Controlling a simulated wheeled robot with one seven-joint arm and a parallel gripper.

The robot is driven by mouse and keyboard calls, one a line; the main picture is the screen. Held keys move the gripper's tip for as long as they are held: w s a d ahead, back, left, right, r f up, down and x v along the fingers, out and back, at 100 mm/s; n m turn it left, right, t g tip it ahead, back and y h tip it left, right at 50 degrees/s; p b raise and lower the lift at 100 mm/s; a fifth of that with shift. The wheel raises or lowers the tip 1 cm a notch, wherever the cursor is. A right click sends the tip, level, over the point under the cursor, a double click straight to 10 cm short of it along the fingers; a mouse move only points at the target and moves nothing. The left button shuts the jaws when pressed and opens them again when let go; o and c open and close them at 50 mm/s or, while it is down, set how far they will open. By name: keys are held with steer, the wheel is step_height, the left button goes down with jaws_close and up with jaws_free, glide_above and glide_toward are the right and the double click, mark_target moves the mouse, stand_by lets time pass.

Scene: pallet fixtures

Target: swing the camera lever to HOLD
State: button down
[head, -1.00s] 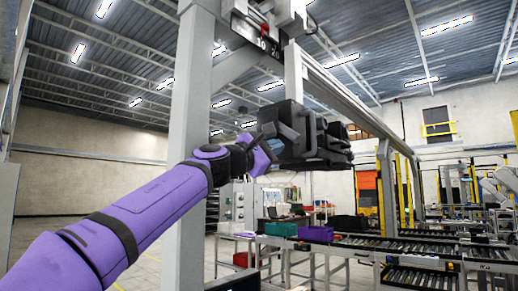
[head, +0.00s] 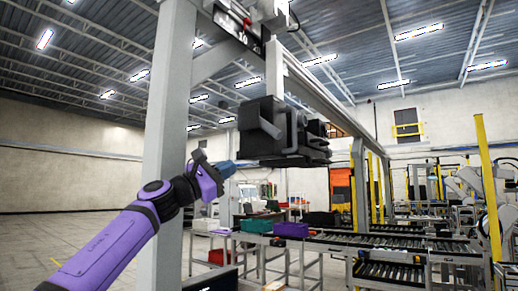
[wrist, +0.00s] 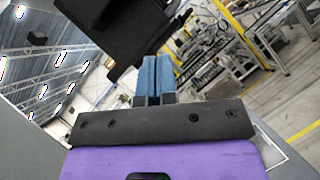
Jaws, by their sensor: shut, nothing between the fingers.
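The black camera unit (head: 290,135) hangs from the grey overhead beam in the upper middle of the head view. A dark angled bar, which looks like its lever (head: 268,124), shows on its near face. I cannot read any HOLD mark. My gripper (head: 229,170), with blue fingers, is shut and empty, below and left of the unit, apart from the bar. In the wrist view my blue fingers (wrist: 153,78) lie together, and the dark unit (wrist: 125,30) fills the area just above their tips.
A grey upright post (head: 168,140) stands behind my arm. A numbered scale plate (head: 238,28) with a red part sits on the beam above. Roller conveyors (head: 390,245) and a table with a green bin (head: 257,225) and purple bin (head: 291,230) lie beyond.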

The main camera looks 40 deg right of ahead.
steer(key=x, duration=0.4)
steer(key=s+r+x, duration=0.1)
steer(key=x, duration=0.6)
steer(key=shift+s+r, duration=0.25)
steer(key=shift+r, duration=0.15)
steer(key=shift+s+d+r, duration=0.25)
steer(key=shift+r, duration=0.2)
steer(key=shift+s+d+r+n+t, duration=0.1)
steer(key=shift+s+r+n+t, duration=0.25)
steer(key=shift+n, duration=0.45)
steer(key=n+t, duration=0.1)
steer(key=s+r+n+t, duration=0.1)
steer(key=n, duration=0.1)
steer(key=s+n+t+h, duration=0.1)
steer(key=n, duration=0.1)
steer(key=shift+d+r+t, duration=0.25)
steer(key=shift+d+r, duration=0.05)
steer(key=shift+d, duration=0.1)
step_height(320, 180, up, 9)
steer(key=n+t+y, duration=0.7)
steer(key=n+t, duration=0.5)
steer(key=n, duration=0.8)
glide_above(277, 132)
steer(key=s, duration=0.1)
steer(key=shift+s+a+r, duration=0.2)
steer(key=shift+a, duration=0.15)
steer(key=shift+r+t+y, duration=0.1)
steer(key=shift+t+y, duration=0.2)
